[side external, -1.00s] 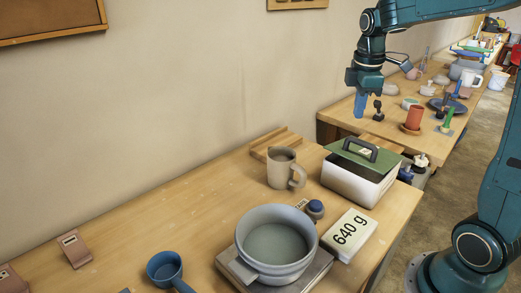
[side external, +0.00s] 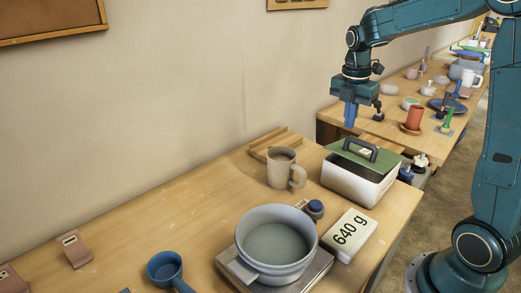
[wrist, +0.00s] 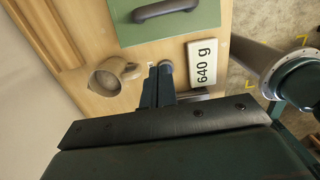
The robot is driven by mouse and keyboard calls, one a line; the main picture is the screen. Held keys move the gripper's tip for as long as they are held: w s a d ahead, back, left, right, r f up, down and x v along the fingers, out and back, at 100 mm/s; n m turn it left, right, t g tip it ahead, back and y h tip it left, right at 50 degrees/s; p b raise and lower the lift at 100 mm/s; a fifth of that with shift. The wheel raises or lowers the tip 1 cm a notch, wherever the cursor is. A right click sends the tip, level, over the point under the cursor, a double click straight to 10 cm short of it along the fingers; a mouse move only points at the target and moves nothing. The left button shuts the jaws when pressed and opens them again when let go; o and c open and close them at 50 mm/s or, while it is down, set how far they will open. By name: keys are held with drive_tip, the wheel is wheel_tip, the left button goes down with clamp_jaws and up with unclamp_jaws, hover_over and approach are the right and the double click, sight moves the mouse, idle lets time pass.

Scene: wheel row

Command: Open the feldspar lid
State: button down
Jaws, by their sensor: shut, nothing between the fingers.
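A green lid (side external: 388,160) with a dark bar handle (side external: 360,148) lies on a white box (side external: 352,184) at the right end of the near table. A small label by the handle is too small to read. In the wrist view the green lid (wrist: 200,28) and its handle (wrist: 166,9) show at the top, cut off by the frame edge. My gripper (side external: 350,122) is shut and empty, fingers pointing down, well above the table and up from the lid in the picture. In the wrist view my gripper's fingers (wrist: 158,88) are together, apart from the lid.
A beige mug (side external: 281,170) stands left of the box. A grey pot (side external: 276,243) sits on a scale (side external: 318,268), with a blue knob (side external: 315,208) and a "640 g" sign (side external: 349,235) near it. The table's middle left is clear.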

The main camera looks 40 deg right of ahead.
sight(348, 156)
drive_tip(key=d+f, duration=0.1)
drive_tip(key=f, duration=0.5)
drive_tip(key=d+f, duration=0.1)
drive_tip(key=f, duration=0.2)
drive_tip(key=shift+d, duration=0.35)
drive_tip(key=shift+d+r, duration=0.35)
drive_tip(key=shift+d, duration=0.5)
drive_tip(key=shift+d+r, duration=0.1)
drive_tip(key=shift+r, duration=0.1)
drive_tip(key=shift+d+r+y, duration=0.1)
drive_tip(key=shift+r+y, duration=0.15)
drive_tip(key=shift+y, duration=0.05)
